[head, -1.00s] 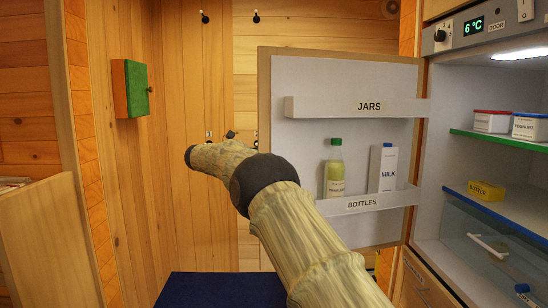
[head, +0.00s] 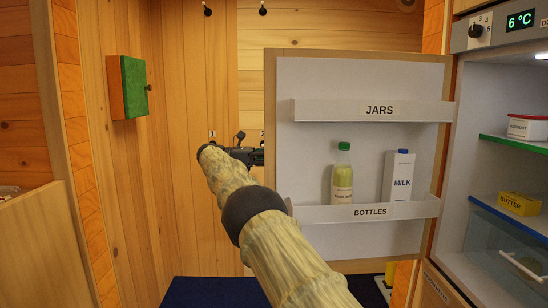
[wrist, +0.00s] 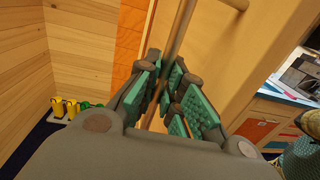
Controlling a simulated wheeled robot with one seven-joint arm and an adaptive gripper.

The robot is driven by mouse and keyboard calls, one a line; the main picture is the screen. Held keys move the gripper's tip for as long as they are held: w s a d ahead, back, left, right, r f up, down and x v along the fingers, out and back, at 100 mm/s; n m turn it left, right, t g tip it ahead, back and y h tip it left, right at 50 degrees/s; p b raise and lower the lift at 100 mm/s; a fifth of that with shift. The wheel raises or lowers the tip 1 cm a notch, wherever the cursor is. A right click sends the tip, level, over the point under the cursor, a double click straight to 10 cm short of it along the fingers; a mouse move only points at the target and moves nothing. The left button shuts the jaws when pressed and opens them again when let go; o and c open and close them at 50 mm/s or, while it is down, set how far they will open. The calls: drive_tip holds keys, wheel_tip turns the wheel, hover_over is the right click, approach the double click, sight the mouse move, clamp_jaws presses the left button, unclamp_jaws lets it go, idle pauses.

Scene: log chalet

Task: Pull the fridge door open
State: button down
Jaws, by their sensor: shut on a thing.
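The fridge door (head: 358,160) stands wide open, its white inner side toward the head camera. It carries shelves labelled JARS and BOTTLES. The open fridge (head: 470,165) is at the right. In the wrist view, the bar handle (wrist: 181,33) runs along the door's wooden outer face (wrist: 228,45). My gripper (wrist: 168,95) is shut around this handle with its green-padded fingers. In the head view, my gripper (head: 245,155) is at the door's free left edge, partly hidden behind it. The handle is hidden there.
A green bottle (head: 342,175) and a milk carton (head: 398,178) stand upright in the door shelf. A green-fronted wall box (head: 134,88) hangs at the left. A wooden panel (head: 35,245) is at the lower left. Yellow boots (wrist: 64,106) stand by the wall.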

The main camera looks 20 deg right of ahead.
drive_tip(key=shift+w+d, duration=0.1)
drive_tip(key=shift+d, duration=0.05)
idle(0.3)
drive_tip(key=c, duration=1.5)
unclamp_jaws()
drive_tip(key=shift+d, duration=0.2)
drive_tip(key=shift+a, duration=0.15)
drive_tip(key=shift+a, duration=0.1)
drive_tip(key=shift+f, duration=0.1)
